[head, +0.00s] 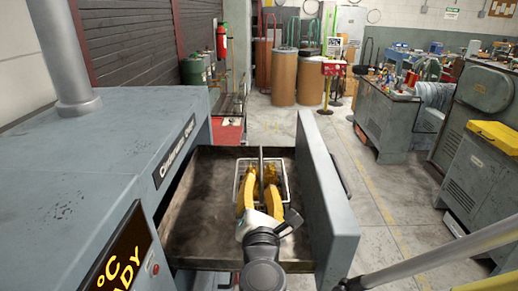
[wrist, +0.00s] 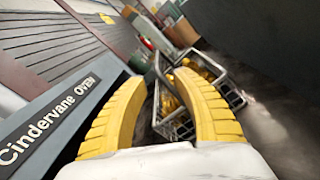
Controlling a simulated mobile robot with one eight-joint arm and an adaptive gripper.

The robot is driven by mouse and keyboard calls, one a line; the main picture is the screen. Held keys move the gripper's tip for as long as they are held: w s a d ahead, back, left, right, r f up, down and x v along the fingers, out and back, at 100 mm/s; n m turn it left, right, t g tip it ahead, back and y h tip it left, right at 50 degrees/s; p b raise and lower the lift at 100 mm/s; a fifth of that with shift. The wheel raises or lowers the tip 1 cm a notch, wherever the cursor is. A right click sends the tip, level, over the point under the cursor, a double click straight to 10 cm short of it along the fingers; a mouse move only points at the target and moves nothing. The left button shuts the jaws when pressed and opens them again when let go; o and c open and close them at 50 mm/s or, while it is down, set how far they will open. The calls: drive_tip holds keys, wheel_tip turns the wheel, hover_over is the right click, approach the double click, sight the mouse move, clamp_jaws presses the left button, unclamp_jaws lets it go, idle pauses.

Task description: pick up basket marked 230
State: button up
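A light wire basket (head: 288,184) stands in the open oven drawer (head: 200,215) in the head view. It holds yellow pieces, and a thin grey upright handle or plate (head: 261,162) rises at its middle. The basket also shows beyond the fingertips in the wrist view (wrist: 232,95). No 230 mark is readable. My gripper (head: 260,186) is over the basket's near part, its two yellow fingers spread apart, with the grey upright piece between them. In the wrist view, my gripper (wrist: 160,82) shows a clear gap between the fingers. I cannot tell whether either finger touches the basket.
The oven body (head: 70,190), labelled "Cindervane Oven", stands close on the left, with a display showing °C and READY. The drawer's tall front panel (head: 325,200) is close on the right. Drums (head: 284,77) and machine benches (head: 390,115) stand farther off. Open floor lies right of the drawer.

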sight(261, 158)
drive_tip(key=shift+w+r, duration=0.15)
drive_tip(key=shift+w, duration=0.4)
drive_tip(key=w, duration=0.3)
drive_tip(key=w+b, duration=0.1)
drive_tip(key=w, duration=0.5)
drive_tip(key=shift+w+d+r+b, duration=0.15)
drive_tip(key=shift+w+r+b, duration=0.15)
drive_tip(key=shift+w, duration=0.05)
clamp_jaws()
